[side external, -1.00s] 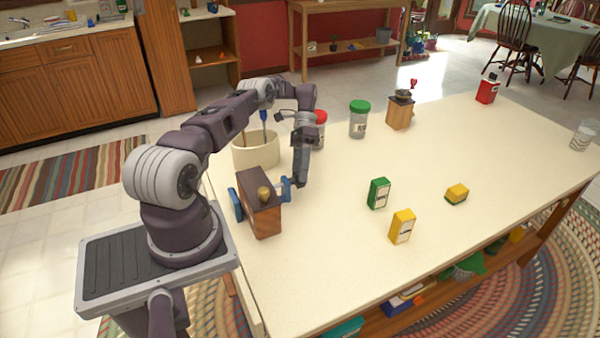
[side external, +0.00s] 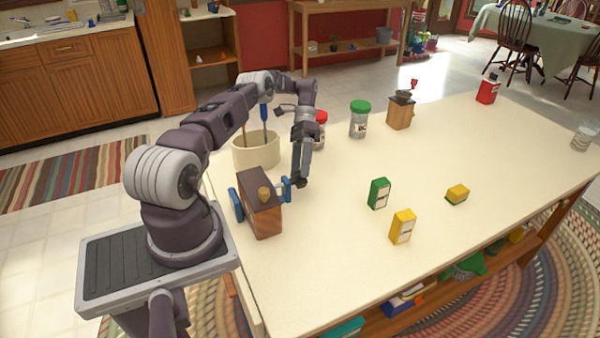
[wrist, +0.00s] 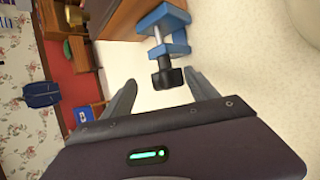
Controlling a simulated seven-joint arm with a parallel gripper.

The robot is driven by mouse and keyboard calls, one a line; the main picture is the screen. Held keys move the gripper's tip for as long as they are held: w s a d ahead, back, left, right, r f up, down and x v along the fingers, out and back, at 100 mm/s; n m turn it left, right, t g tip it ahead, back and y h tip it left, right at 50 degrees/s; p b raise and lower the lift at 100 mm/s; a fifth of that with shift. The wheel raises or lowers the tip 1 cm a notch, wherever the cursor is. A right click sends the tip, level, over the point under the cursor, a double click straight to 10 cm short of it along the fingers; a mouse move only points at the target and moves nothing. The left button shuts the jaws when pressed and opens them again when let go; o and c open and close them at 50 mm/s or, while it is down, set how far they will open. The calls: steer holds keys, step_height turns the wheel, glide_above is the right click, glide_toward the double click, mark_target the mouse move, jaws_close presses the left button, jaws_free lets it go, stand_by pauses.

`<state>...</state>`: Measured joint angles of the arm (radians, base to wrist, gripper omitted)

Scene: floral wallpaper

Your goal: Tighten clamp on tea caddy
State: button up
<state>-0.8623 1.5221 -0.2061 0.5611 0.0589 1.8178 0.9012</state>
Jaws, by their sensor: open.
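The tea caddy is a brown wooden box (side external: 262,212) with a brass knob on top, at the near left of the table. A blue clamp (side external: 236,205) has a pad on each side of it. In the wrist view, the blue clamp end (wrist: 163,20) has a grey screw and a black handle (wrist: 167,76), beside the wooden caddy wall (wrist: 112,16). My gripper (side external: 301,182) is to the right of the caddy, close to the clamp. In the wrist view my gripper (wrist: 158,88) is open, its fingers apart on either side of the black handle, not closed on it.
A cream crock (side external: 256,152) with utensils stands behind the caddy. Red-lidded (side external: 321,130) and green-lidded (side external: 359,120) jars and a coffee grinder (side external: 400,110) stand at the back. Green (side external: 379,193) and yellow (side external: 402,226) boxes stand right; the table between is clear.

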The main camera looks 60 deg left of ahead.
step_height(320, 180, up, 8)
steer(key=shift+r, duration=0.1)
